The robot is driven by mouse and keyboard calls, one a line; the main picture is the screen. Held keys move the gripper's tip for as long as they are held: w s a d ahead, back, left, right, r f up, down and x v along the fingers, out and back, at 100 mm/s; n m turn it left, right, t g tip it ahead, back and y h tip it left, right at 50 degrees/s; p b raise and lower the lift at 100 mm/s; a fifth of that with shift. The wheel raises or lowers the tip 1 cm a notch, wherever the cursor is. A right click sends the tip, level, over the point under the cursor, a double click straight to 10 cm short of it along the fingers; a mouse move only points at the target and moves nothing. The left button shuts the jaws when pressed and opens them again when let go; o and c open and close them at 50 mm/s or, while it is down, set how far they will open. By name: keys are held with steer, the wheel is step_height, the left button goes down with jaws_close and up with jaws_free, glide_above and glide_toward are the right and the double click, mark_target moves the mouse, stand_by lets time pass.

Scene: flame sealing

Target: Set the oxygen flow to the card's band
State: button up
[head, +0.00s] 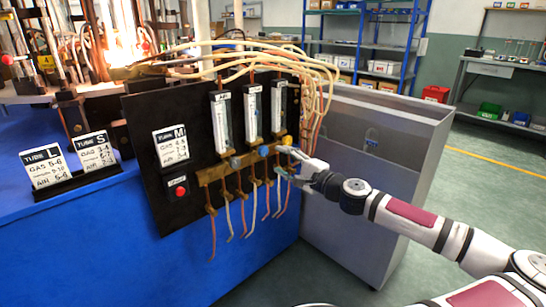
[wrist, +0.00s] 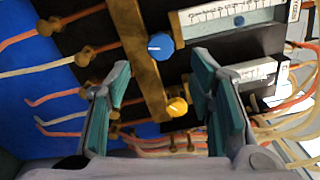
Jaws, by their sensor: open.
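A black panel (head: 140,118) carries three upright clear flow tubes: left (head: 222,122), middle (head: 252,112) and right (head: 279,107). Below them a brass manifold (head: 212,174) bears a grey knob (head: 235,162), a blue knob (head: 263,151) and a yellow knob (head: 287,141). The card marked TUBE M (head: 171,147) is on the panel; its small figures are hard to read. My gripper (head: 287,171) is open and empty in front of the manifold's right end. In the wrist view the blue knob (wrist: 160,46) and yellow knob (wrist: 177,106) show between its teal fingers (wrist: 162,64), apart from them.
Copper and pale hoses (head: 240,205) hang below the manifold, and more hoses (head: 315,75) arch over the panel's right side. A red button (head: 180,191) sits lower left. L and S cards (head: 45,168) stand on the blue bench. A grey metal bin (head: 365,195) stands right.

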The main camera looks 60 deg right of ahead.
steer(key=shift+v, duration=2.3)
